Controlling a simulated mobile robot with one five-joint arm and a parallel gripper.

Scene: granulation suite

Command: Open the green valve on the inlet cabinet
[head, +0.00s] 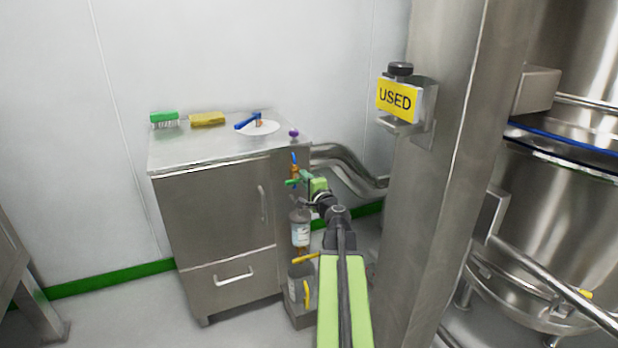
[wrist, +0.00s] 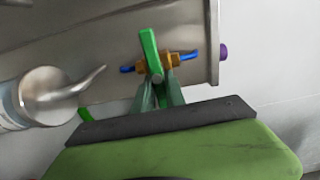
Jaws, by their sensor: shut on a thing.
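The inlet cabinet (head: 225,215) is a stainless steel box with a door and a drawer. On its right side is a brass valve (wrist: 173,62) with a green handle (wrist: 149,52); the green handle also shows in the head view (head: 291,182). Blue valve parts (wrist: 188,56) show beside it, and a blue lever stands above it in the head view (head: 294,158). My gripper (wrist: 156,78) is at the valve, its fingers shut on the green handle, which sticks up past the fingertips. The gripped end is partly hidden by the fingers.
A bottle with a label (head: 300,228) hangs below the valve, and a container with a yellow handle (head: 301,283) stands lower. A purple knob (head: 294,133) is near the cabinet corner. A steel column with a yellow USED sign (head: 394,97) stands close on the right.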

